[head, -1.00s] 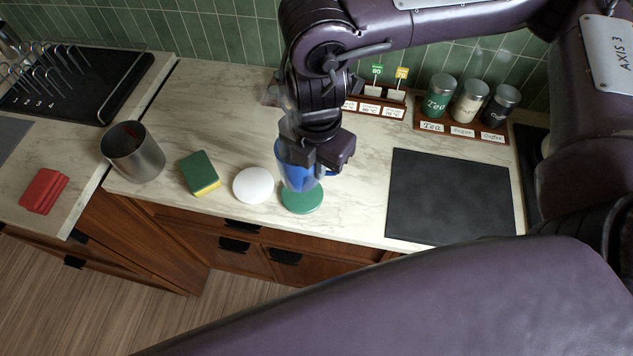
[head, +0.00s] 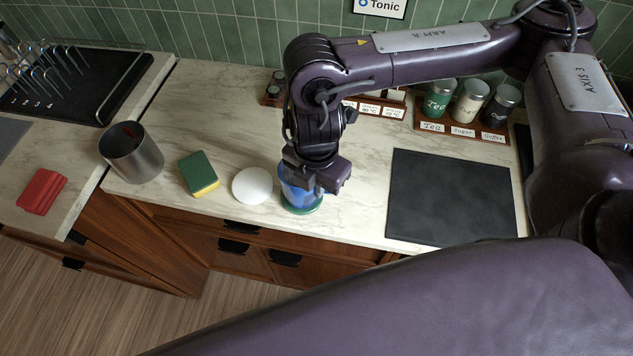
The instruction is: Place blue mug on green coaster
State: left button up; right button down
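The blue mug (head: 298,198) is upright over the green coaster (head: 303,211) near the front edge of the counter. Its base appears to rest on the coaster, whose rim shows around the front of the mug. My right gripper (head: 313,184) comes down from above and is shut on the mug's upper part, hiding much of its rim. My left gripper is not in view.
A white round coaster (head: 252,186) lies just left of the mug. Further left are a green-yellow sponge (head: 199,174) and a metal canister (head: 132,153). A dark slab (head: 450,197) lies to the right, with labelled jars (head: 470,101) behind it.

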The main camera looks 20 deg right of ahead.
jog(key=c, duration=1.6)
grip_release()
jog(key=shift+f, duration=0.1)
jog(key=shift+c, duration=0.2)
jog(key=shift+r, duration=0.25)
notch_tip(320, 180, up, 12)
jog(key=shift+s+f, duration=0.1)
